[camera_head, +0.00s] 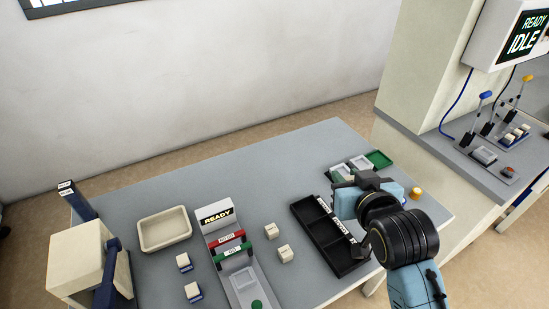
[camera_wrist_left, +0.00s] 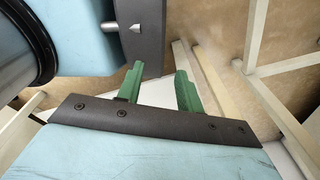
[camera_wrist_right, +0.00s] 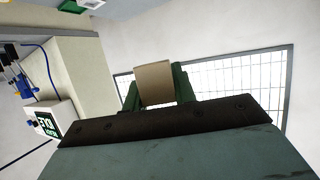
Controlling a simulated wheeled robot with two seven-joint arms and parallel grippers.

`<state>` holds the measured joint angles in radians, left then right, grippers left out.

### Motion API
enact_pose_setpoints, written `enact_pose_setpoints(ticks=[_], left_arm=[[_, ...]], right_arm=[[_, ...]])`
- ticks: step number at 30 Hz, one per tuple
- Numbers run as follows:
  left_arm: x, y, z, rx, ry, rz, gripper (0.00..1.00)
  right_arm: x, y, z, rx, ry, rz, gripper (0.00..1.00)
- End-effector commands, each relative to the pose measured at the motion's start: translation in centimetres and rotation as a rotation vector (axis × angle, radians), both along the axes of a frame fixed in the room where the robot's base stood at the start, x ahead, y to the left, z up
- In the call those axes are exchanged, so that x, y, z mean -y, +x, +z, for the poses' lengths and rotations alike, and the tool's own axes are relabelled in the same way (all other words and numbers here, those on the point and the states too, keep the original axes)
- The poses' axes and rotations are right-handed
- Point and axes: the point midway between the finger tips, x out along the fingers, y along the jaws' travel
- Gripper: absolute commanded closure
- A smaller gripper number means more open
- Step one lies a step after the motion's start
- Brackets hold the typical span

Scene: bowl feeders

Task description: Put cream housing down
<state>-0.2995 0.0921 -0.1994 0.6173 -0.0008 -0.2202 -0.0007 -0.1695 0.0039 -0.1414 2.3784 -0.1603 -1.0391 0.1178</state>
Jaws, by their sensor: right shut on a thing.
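My right gripper (camera_wrist_right: 155,90) is shut on a cream housing (camera_wrist_right: 154,83), a plain block between its green fingers in the right wrist view. In the head view the right gripper (camera_head: 358,177) is over the right part of the table, beside the black compartment tray (camera_head: 297,207) and in front of the small green and white trays (camera_head: 380,159). The gripper body hides most of the held housing there. My left gripper (camera_wrist_left: 158,92) is open and empty in the left wrist view; it does not show in the head view.
A small yellow item (camera_head: 416,193) stands right of my gripper. The table's far middle is clear.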

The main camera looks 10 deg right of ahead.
Motion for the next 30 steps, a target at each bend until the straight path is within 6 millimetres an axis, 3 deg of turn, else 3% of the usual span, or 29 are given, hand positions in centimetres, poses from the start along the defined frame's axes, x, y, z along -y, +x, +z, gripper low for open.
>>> enact_pose_setpoints(ticks=[4,7,15,19,24,30], left_arm=[[-0.2,0.0,0.0,-0.001,0.002,0.000,0.64],[-0.2,0.0,0.0,-0.001,0.002,0.000,0.64],[0.0,0.0,0.0,0.000,0.000,0.001,0.64],[0.4,0.0,0.0,0.000,-0.004,0.003,0.64],[1.0,0.0,0.0,0.001,-0.012,0.004,0.64],[1.0,0.0,0.0,0.001,-0.013,0.004,0.64]], right_arm=[[-0.2,0.0,-0.3,-0.001,-0.002,0.006,0.95],[-1.2,-0.3,-1.7,-0.004,-0.011,0.040,0.95],[-7.0,-3.8,-9.6,-0.004,-0.024,0.239,0.95],[-9.0,-5.9,-12.3,-0.003,-0.012,0.309,0.95],[-10.2,-7.3,-13.6,0.000,-0.002,0.348,0.95],[-10.3,-7.4,-13.7,0.001,0.000,0.351,0.95]])
